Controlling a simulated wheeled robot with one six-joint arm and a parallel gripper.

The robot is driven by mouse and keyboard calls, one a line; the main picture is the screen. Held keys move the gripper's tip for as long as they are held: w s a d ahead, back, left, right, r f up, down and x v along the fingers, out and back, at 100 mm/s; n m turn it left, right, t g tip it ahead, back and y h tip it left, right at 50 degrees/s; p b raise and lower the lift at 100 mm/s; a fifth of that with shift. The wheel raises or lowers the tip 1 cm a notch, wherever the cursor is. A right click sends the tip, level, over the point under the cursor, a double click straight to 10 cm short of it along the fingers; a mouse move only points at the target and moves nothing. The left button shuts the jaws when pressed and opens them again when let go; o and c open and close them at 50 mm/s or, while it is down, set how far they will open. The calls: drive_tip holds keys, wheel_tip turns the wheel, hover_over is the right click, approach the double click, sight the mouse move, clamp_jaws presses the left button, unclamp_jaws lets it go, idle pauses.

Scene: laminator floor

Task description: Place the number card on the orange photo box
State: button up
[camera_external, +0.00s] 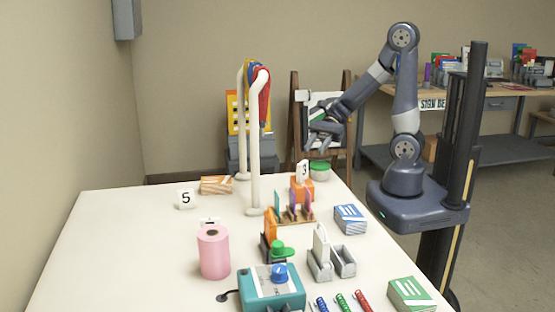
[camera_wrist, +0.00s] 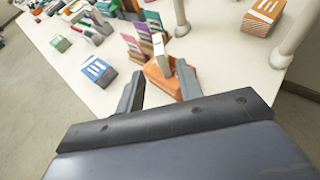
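A white card with a 3 (camera_external: 303,170) stands upright at an orange block-like piece (camera_external: 302,190); whether it is fixed in it I cannot tell. In the wrist view the white card (camera_wrist: 160,50) and the orange piece (camera_wrist: 163,80) show just beyond my fingertips. Another number card, with a 5 (camera_external: 186,198), stands at the left. A third white card (camera_external: 209,221) is mostly hidden behind a pink roll. The orange photo box (camera_external: 216,185), with white stripes, lies at the far left; it also shows in the wrist view (camera_wrist: 264,14). My gripper (camera_external: 318,130) is open and empty, above the table's far side.
A white curved stand (camera_external: 255,150) rises between the 5 card and the 3 card. A wooden rack of coloured sleeves (camera_external: 296,214) stands close to the orange piece. A blue box (camera_external: 350,219), a pink roll (camera_external: 214,252) and a teal machine (camera_external: 272,288) stand nearer. The left front table is clear.

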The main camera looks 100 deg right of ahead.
drive_tip(key=shift+v, duration=1.05)
